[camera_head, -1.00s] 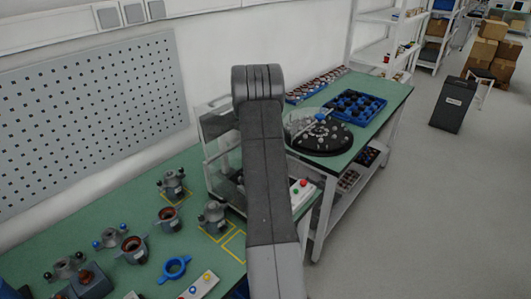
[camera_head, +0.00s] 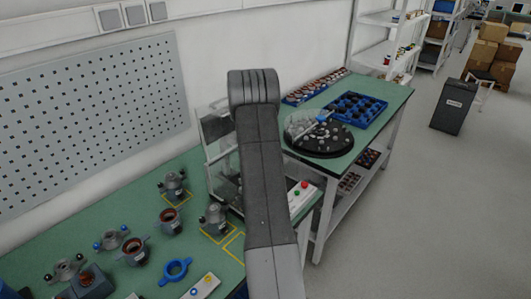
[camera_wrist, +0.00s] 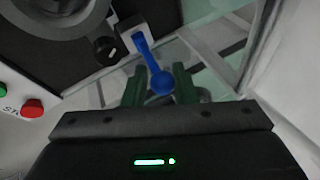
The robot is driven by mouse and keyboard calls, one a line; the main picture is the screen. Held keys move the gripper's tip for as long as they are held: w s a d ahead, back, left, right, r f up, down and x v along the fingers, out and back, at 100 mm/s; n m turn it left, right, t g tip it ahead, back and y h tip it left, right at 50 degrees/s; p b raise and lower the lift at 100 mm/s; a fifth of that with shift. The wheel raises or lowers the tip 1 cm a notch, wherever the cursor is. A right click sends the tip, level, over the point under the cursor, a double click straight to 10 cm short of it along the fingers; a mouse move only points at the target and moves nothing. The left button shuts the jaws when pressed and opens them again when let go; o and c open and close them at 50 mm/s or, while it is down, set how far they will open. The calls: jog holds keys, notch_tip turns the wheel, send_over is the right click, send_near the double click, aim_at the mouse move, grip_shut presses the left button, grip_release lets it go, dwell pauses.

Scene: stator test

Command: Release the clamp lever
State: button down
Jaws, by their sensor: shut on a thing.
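The clamp lever (camera_wrist: 146,50) is a blue bar with a ball end, and it shows in the wrist view. It runs from a small light block (camera_wrist: 131,36) at the top down to my gripper. My gripper (camera_wrist: 160,87) has green fingers, one on each side of the blue ball, and is shut on it. In the head view my arm hides the gripper and the lever. The clear-walled test station (camera_head: 222,155) stands partly behind my arm.
Red (camera_wrist: 32,108) and green buttons sit at the left of the wrist view, beside a black knob (camera_wrist: 105,48). In the head view, motor parts (camera_head: 168,222) and a blue ring (camera_head: 175,270) lie on the green bench. A black turntable (camera_head: 322,146) stands beyond my arm.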

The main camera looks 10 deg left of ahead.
jog(key=c, duration=1.3)
grip_release()
jog(key=shift+w+a+r, duration=0.1)
jog(key=shift+a, duration=0.3)
jog(key=shift+o, duration=0.8)
jog(key=shift+a, duration=0.15)
jog(key=shift+d, duration=0.25)
jog(key=shift+s+r+b, duration=0.15)
jog(key=shift+s+b, duration=0.05)
jog(key=shift+b, duration=0.2)
jog(key=shift+b+v, duration=0.7)
jog(key=shift+v, duration=0.35)
jog(key=s+d+b, duration=0.1)
jog(key=s+b, duration=0.3)
jog(key=s, duration=0.8)
jog(key=shift+d+r+b, duration=0.15)
jog(key=shift+d+b, duration=0.05)
jog(key=shift+b, duration=0.1)
jog(key=shift+w, duration=0.1)
